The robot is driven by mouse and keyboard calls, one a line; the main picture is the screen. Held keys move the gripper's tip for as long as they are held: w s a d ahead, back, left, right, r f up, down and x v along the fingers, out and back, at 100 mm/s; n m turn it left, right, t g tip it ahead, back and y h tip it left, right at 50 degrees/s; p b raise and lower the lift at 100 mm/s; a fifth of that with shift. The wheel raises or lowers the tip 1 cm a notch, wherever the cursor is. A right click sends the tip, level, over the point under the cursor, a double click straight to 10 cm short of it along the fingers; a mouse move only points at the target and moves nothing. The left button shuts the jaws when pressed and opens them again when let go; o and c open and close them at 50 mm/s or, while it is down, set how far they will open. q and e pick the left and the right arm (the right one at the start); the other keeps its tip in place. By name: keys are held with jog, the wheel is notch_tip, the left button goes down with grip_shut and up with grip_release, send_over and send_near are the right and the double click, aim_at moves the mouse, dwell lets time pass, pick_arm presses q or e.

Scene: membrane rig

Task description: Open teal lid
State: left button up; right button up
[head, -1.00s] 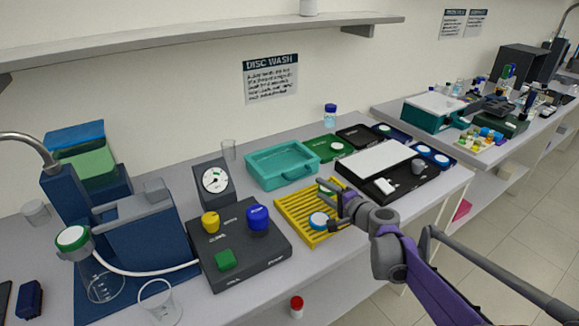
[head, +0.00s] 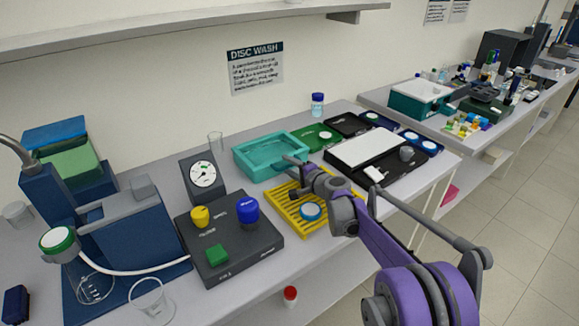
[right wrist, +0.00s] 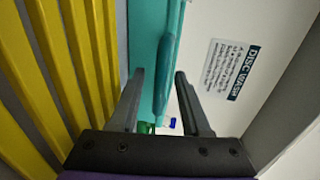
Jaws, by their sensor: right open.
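A teal, shallow, tray-shaped piece (head: 256,172) sits on the bench behind the yellow slatted rack. It looks like a rim around a sunken middle; I cannot tell whether this is a closed lid. My right gripper (head: 292,175) is open and empty above the rack, at the front right of the teal piece. In the right wrist view, a teal bar-like handle (right wrist: 168,65) on the teal front lies ahead between the two fingers (right wrist: 160,75). The fingers look apart from it. My left gripper is not in view.
The yellow rack (head: 285,208) holds a white-and-blue disc (head: 311,211) close under my right arm. A dark control box (head: 225,250) with knobs and a gauge (head: 203,175) stand left. A green tray (head: 313,137) and a black tray with a white plate (head: 365,148) lie right.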

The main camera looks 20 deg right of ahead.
jog(key=shift+c, duration=0.3)
grip_shut()
dwell(1.2)
